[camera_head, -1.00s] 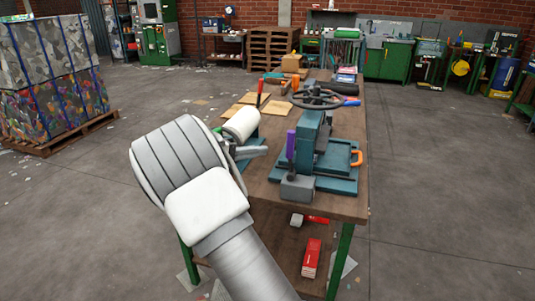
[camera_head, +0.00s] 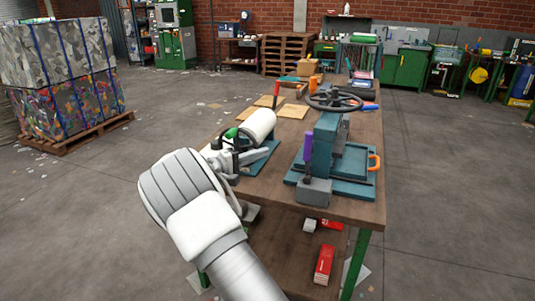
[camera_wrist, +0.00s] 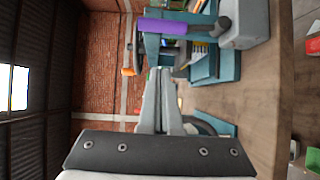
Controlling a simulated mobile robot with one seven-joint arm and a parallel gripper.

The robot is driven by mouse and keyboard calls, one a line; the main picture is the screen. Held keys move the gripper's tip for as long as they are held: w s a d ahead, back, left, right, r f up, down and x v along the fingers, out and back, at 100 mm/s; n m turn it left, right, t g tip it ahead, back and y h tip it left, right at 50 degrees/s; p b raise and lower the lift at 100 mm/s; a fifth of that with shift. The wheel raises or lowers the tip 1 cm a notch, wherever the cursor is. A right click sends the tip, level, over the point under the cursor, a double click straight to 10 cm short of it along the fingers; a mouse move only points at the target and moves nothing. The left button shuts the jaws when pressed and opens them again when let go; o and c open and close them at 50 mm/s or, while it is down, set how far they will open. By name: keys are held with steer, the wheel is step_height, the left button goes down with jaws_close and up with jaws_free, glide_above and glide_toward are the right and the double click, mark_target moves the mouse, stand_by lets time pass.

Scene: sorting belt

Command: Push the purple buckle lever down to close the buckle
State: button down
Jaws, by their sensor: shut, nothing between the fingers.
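The purple lever (camera_head: 307,147) stands upright at the front of a teal device (camera_head: 326,140), above a grey block (camera_head: 314,191) on the workbench. In the wrist view the purple lever (camera_wrist: 162,26) lies sideways near the top, beyond my fingertips and apart from them. My gripper (camera_wrist: 161,72) is shut and empty, its two grey fingers together.
A white roller (camera_head: 260,125) on a teal base stands left of the teal device. A black handwheel (camera_head: 333,98) and an orange handle (camera_head: 374,162) are on the device's far and right sides. Red-and-white items lie on the bench's lower shelf (camera_head: 285,240).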

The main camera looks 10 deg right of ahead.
mark_target(308, 156)
steer(key=w+d, duration=0.1)
steer(key=d, duration=1)
steer(key=shift+w+b, duration=0.2)
steer(key=shift+b, duration=0.2)
steer(key=shift+f, duration=0.1)
